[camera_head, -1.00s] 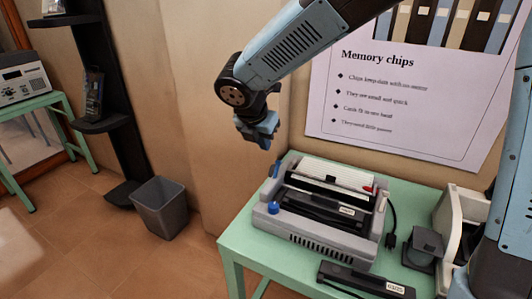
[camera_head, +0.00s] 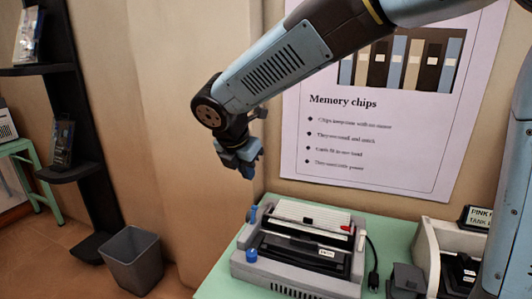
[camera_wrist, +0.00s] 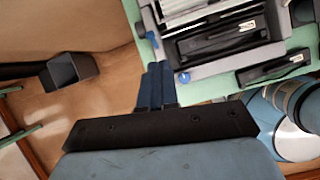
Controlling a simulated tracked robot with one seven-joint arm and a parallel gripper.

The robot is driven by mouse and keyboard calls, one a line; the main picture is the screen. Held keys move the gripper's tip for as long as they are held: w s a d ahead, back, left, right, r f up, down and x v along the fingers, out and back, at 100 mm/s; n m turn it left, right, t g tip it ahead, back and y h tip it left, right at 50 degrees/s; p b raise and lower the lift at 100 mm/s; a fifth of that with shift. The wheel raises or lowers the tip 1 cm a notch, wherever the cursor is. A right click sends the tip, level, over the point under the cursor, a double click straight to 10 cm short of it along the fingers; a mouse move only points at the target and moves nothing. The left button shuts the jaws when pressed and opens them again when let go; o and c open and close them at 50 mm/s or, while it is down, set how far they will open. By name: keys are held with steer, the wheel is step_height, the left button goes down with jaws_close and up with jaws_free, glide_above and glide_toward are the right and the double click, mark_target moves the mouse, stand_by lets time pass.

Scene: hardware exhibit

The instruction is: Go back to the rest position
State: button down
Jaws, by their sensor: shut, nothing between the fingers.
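My gripper (camera_head: 246,172) hangs at the end of my blue and black arm, above and a little left of the grey printer-like machine (camera_head: 330,287) on the green table. Its fingers point down and are shut with nothing between them. In the wrist view the shut blue fingers (camera_wrist: 156,88) lie side by side, left of the machine's blue knob (camera_wrist: 183,78). The gripper is apart from the machine and touches nothing.
The green table (camera_head: 224,270) also bears a white holder (camera_head: 428,250) and a small dark box (camera_head: 405,280). A grey bin (camera_head: 132,260) stands on the floor at left, beside black shelves (camera_head: 70,172). A Memory chips poster (camera_head: 375,180) hangs behind my arm.

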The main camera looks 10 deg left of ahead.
steer(key=s+d+r+m, duration=0.1)
steer(key=d+r+m, duration=0.3)
steer(key=d+m, duration=0.75)
steer(key=s+d+m, duration=0.7)
steer(key=d+m, duration=0.2)
steer(key=d, duration=0.2)
steer(key=s+d+m+y, duration=0.1)
steer(key=s+d+m, duration=0.6)
steer(key=d+m, duration=0.3)
steer(key=shift+s+d+r+y, duration=0.2)
steer(key=shift+d+r+y, duration=0.15)
steer(key=shift+d, duration=0.45)
steer(key=shift+m, duration=0.25)
